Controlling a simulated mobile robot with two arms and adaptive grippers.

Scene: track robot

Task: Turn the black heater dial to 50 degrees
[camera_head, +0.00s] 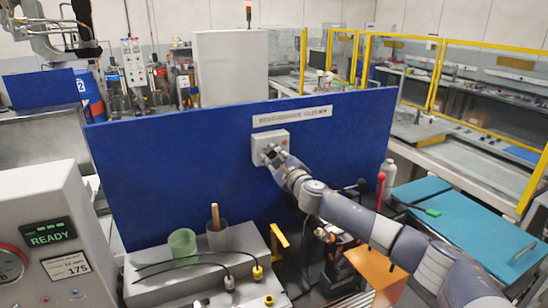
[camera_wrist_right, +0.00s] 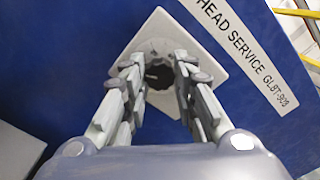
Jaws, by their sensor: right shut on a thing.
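A white square box (camera_head: 284,138) is mounted on the blue panel under a label strip. It shows tilted in the right wrist view (camera_wrist_right: 201,49). The black heater dial (camera_wrist_right: 158,74) is on the face of this box, and only a dark part of it shows between my fingers. My right gripper (camera_head: 271,153) reaches the box from the front right. In the right wrist view its two fingers (camera_wrist_right: 158,68) are on either side of the dial, shut on it. The dial's scale and pointer cannot be read. My left gripper is not in view.
The blue panel (camera_head: 180,160) stands upright behind a grey bench with a green cup (camera_head: 182,243), a grey cup (camera_head: 217,236) and black cables. A red-knobbed lever (camera_head: 381,178) and a white bottle (camera_head: 388,184) stand near my right arm. A READY display unit (camera_head: 40,240) is at left.

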